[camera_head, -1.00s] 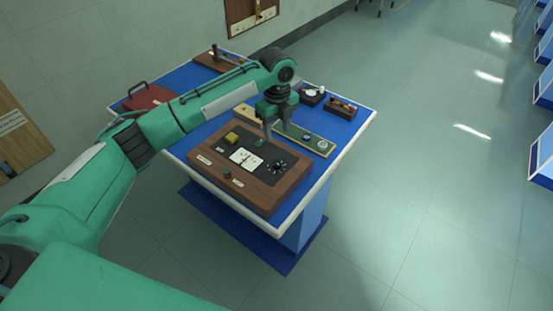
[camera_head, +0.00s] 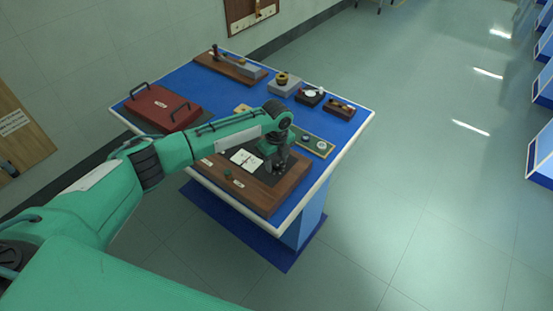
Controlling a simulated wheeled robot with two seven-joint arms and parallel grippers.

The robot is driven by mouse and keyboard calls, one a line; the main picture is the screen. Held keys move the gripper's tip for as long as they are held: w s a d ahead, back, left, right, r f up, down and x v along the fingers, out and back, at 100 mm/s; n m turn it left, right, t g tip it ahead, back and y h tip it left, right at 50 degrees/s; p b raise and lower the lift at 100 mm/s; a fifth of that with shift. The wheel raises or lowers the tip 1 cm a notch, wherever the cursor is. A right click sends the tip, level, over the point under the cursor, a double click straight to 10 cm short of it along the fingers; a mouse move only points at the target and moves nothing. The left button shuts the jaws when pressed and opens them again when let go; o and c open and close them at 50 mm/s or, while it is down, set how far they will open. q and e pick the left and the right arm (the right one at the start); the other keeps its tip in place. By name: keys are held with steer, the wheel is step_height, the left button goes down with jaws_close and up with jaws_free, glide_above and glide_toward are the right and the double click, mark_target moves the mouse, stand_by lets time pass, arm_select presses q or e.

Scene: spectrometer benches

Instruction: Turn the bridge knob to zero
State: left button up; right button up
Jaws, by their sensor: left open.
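The bridge is a wooden box (camera_head: 262,198) with a black top panel, at the near edge of the blue bench. My left gripper (camera_head: 276,168) points down over the right part of the panel, where a round black knob with white marks showed earlier. The gripper and wrist now hide that knob. The jaws are open; I cannot tell whether the fingers touch or surround the knob. My right gripper is not in view.
A red case (camera_head: 162,108) lies at the bench's left. A board with a grey block (camera_head: 232,68), a grey box with a yellow-and-black top (camera_head: 284,83) and small dark boxes (camera_head: 340,107) line the back. A green strip (camera_head: 316,145) lies right of the wrist.

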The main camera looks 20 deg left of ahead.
arm_select(q)
steer(key=c, duration=1)
